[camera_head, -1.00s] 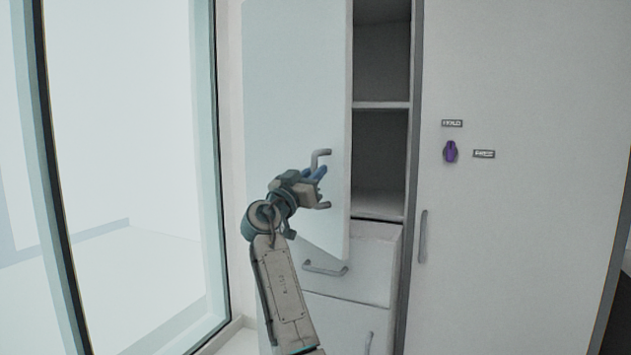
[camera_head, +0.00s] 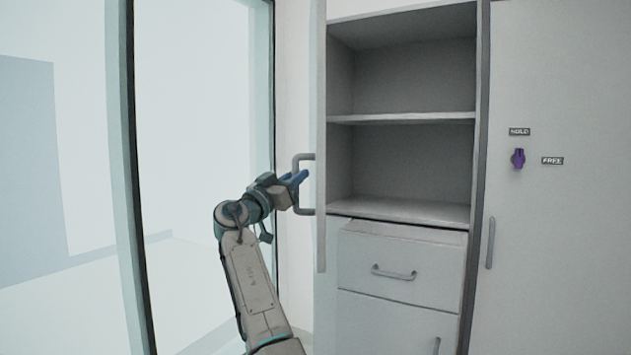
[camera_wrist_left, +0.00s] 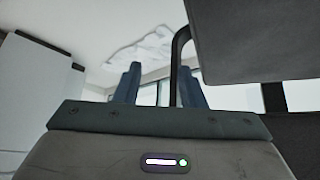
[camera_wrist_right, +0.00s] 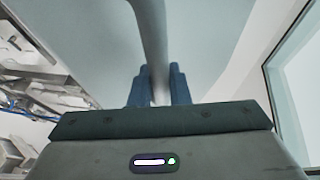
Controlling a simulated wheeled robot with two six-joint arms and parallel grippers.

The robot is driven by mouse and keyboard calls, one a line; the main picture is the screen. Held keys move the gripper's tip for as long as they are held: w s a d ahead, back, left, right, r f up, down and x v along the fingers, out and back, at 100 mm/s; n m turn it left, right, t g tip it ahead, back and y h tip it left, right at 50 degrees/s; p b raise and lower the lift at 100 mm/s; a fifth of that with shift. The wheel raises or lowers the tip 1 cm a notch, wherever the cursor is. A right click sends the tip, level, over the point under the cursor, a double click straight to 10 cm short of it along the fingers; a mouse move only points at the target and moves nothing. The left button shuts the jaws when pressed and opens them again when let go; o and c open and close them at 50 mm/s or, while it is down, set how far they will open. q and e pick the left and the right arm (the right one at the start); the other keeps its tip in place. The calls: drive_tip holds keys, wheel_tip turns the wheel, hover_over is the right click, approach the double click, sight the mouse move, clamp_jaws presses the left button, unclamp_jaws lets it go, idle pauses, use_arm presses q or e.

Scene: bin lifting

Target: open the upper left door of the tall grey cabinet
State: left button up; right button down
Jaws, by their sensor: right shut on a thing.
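The tall grey cabinet (camera_head: 405,30) has its upper left door (camera_head: 320,110) swung wide open, seen almost edge-on in the head view. Two shelf spaces behind it are exposed and empty. The door's bent handle (camera_head: 297,168) points left. My right gripper (camera_head: 294,182) is at that handle. In the right wrist view the handle bar (camera_wrist_right: 152,35) passes between the blue fingers of my right gripper (camera_wrist_right: 158,85), which is shut on it. My left gripper (camera_wrist_left: 163,85) shows only in its wrist view; its fingers are apart, with a dark bent bar (camera_wrist_left: 174,65) near the right finger.
Below the opening are a closed drawer (camera_head: 400,262) and a lower door (camera_head: 390,325). The right cabinet door (camera_head: 560,250) is closed, with a purple knob (camera_head: 518,158) between HOLD and FREE labels. A glass partition (camera_head: 200,150) stands close left of my right arm.

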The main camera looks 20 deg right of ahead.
drive_tip(key=shift+w+a+r, duration=0.1)
drive_tip(key=shift+w+a, duration=0.3)
drive_tip(key=shift+a, duration=0.45)
drive_tip(key=shift+w+a+r, duration=0.1)
drive_tip(key=shift+w+a, duration=0.3)
drive_tip(key=shift+a, duration=0.4)
drive_tip(key=c, duration=1.8)
unclamp_jaws()
drive_tip(key=o, duration=0.4)
drive_tip(key=shift+w+d+f, duration=0.1)
drive_tip(key=shift+f, duration=0.05)
drive_tip(key=shift+o, duration=0.2)
drive_tip(key=b+v, duration=0.1)
drive_tip(key=v, duration=0.6)
drive_tip(key=shift+f, duration=0.1)
